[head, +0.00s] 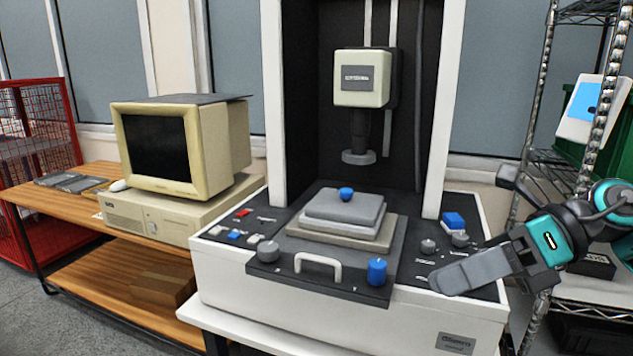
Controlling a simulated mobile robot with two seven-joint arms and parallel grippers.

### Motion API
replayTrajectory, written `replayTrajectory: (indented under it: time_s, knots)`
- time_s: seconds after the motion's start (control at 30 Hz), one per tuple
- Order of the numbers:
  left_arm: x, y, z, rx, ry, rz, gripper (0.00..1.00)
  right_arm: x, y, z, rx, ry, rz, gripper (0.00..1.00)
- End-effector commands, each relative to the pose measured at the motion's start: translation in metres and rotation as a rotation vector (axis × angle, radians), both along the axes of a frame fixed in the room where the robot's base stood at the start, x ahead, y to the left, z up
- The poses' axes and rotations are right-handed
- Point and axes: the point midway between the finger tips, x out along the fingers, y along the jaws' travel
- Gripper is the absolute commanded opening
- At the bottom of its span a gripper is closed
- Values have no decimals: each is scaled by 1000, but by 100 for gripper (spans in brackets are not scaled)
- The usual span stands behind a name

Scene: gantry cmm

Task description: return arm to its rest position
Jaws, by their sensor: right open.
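My right arm comes in from the right edge, and its right gripper (440,281) is in front of the right end of the machine's control panel (420,285). The grey fingers point left and look open, with nothing visible held between them. They hide part of the panel's right front corner; I cannot tell whether they touch it. The white measuring machine (345,317) stands in the middle. A small blue ball (346,194) sits on its stacked grey stage (345,208), below the probe head (362,78). My left gripper is not in view.
A blue knob (377,271) and a white handle (318,262) are on the machine's front. A blue button (453,220) is at its right. An old computer (170,150) stands on the wooden bench (100,240) at left. A wire rack (545,160) is at right.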

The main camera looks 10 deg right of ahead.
Motion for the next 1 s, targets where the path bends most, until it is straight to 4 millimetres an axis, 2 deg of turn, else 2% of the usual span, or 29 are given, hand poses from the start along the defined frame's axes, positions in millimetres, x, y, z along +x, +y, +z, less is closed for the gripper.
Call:
replayTrajectory:
  time_s: [0.03,0.1,0.17,0.27,0.37,0.47,0.5,0.6,0.7,0.83,0.9,1.0]
  knots:
    - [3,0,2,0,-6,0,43,4,18,-8,165,82,-31,60]
    - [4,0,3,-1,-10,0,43,13,35,-13,392,205,-107,60]
    - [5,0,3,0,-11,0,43,24,42,-20,582,326,-195,60]
    - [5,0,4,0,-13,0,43,44,41,-45,876,555,-380,60]
    - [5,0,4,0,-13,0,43,59,30,-92,1133,811,-612,60]
    - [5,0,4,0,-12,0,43,60,17,-161,1345,1089,-883,60]
    - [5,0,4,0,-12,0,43,54,13,-191,1412,1200,-995,60]
    - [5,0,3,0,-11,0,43,28,11,-261,1528,1444,-1252,60]
    - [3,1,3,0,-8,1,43,-6,16,-317,1589,1648,-1468,60]
    - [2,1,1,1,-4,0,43,-46,27,-363,1616,1834,-1669,60]
    - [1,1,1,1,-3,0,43,-60,31,-377,1618,1896,-1736,60]
    - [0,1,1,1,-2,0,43,-71,35,-386,1617,1942,-1784,60]
